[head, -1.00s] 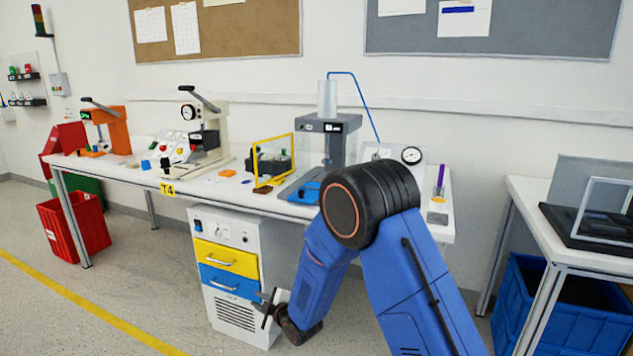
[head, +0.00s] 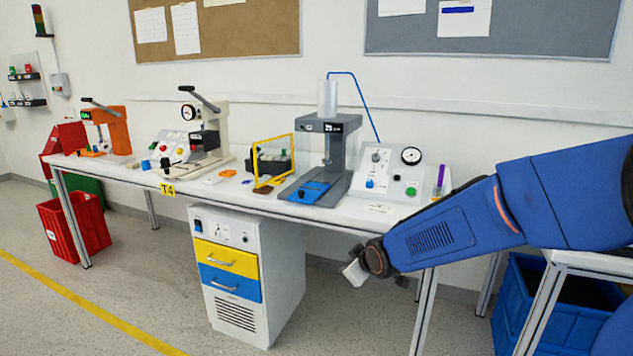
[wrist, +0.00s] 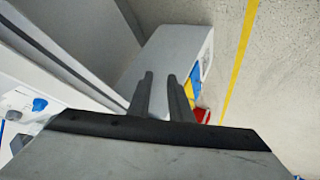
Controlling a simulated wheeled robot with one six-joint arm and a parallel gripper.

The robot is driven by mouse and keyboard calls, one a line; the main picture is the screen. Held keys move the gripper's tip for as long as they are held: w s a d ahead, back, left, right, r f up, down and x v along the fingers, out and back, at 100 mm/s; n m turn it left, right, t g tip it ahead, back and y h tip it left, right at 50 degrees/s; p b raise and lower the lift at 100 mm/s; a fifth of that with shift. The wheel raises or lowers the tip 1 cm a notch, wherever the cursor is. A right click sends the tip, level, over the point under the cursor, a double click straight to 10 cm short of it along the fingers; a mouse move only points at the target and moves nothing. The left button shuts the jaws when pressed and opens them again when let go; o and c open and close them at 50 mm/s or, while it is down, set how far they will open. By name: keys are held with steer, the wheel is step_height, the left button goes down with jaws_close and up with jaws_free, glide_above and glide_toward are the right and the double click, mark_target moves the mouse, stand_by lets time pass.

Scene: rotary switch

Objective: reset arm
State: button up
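My blue arm reaches in from the right in the head view, with my gripper (head: 353,271) at its left end, in front of the bench and below its top. In the wrist view my gripper (wrist: 161,82) shows two dark fingers with a gap between them and nothing held. The control box (head: 385,172) with a blue knob (head: 370,183), a green button and a round gauge stands on the right part of the bench (head: 345,215). The blue knob also shows at the lower left of the wrist view (wrist: 40,104).
The white cabinet (head: 285,265) with yellow and blue drawers stands under the bench, left of my gripper. A press (head: 335,165) stands left of the control box. A second table (head: 590,262) and a blue crate (head: 515,300) are at the right. The floor in front is clear.

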steer(key=s+d+r+m+g+h, duration=0.1)
steer(key=s+d+r+m, duration=0.25)
steer(key=s+d, duration=0.55)
steer(key=s+d+r+m+g+h, duration=0.1)
steer(key=s+d+m, duration=0.2)
steer(key=s, duration=1)
steer(key=s+d+m+g+h, duration=0.1)
steer(key=s+d, duration=0.6)
steer(key=s, duration=0.7)
steer(key=shift+d+r+m+g, duration=0.35)
steer(key=shift+m+g, duration=0.35)
steer(key=shift+m, duration=0.45)
